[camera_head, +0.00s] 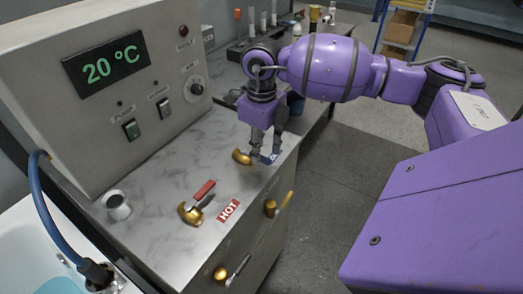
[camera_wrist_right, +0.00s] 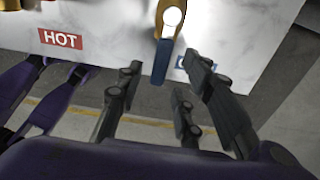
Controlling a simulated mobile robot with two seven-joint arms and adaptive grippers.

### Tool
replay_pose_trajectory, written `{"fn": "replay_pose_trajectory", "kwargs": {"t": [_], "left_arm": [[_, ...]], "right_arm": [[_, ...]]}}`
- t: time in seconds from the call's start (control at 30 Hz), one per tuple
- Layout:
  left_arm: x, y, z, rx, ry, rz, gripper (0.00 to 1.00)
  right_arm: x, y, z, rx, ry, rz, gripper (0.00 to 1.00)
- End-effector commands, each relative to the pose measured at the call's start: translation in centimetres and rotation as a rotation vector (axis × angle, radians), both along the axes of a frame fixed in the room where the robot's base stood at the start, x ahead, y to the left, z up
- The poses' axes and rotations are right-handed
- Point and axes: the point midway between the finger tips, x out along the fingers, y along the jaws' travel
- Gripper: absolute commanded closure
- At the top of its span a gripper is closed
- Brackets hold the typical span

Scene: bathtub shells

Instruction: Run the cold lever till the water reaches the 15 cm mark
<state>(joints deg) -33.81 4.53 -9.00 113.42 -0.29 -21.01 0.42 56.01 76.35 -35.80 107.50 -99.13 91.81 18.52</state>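The cold lever's brass body (camera_head: 242,157) stands on the marbled counter under my right gripper (camera_head: 266,153). In the right wrist view its brass body (camera_wrist_right: 168,22) carries a blue handle (camera_wrist_right: 162,62). My right gripper (camera_wrist_right: 158,88) is open, with its fingers apart on either side of the blue handle in that view. Whether they touch it I cannot tell. The blue label (camera_head: 270,158) is partly hidden by the fingers. Pale blue water (camera_head: 62,286) shows in the white tub (camera_head: 22,236) at the lower left. No depth mark is visible. My left gripper is not in view.
The hot lever (camera_head: 198,198), with a red handle, stands beside the HOT label (camera_head: 228,211). Brass fittings (camera_head: 271,207) stick out from the counter's front. The control box display (camera_head: 105,65) reads 20 °C. A blue hose (camera_head: 45,205) runs to the tub. Open floor lies right.

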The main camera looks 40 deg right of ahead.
Motion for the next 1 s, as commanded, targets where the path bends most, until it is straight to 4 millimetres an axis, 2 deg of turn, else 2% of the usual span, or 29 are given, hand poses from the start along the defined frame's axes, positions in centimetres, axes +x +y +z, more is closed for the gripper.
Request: {"fn": "replay_pose_trajectory", "kwargs": {"t": [0.2, 0.47, 0.73, 1.0], "left_arm": [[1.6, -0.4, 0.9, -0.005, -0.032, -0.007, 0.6], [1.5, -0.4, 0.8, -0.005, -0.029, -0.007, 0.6], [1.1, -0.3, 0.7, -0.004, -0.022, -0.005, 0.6], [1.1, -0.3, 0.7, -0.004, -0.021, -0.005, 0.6]], "right_arm": [[0.0, 0.0, -1.8, 0.0, -0.001, 0.0, 0.66], [0.0, 0.0, -2.0, 0.002, -0.001, 0.0, 0.66], [0.0, 0.0, -2.0, 0.002, -0.001, 0.0, 1.0], [0.0, 0.0, -1.9, 0.002, -0.001, 0.0, 1.0]]}}
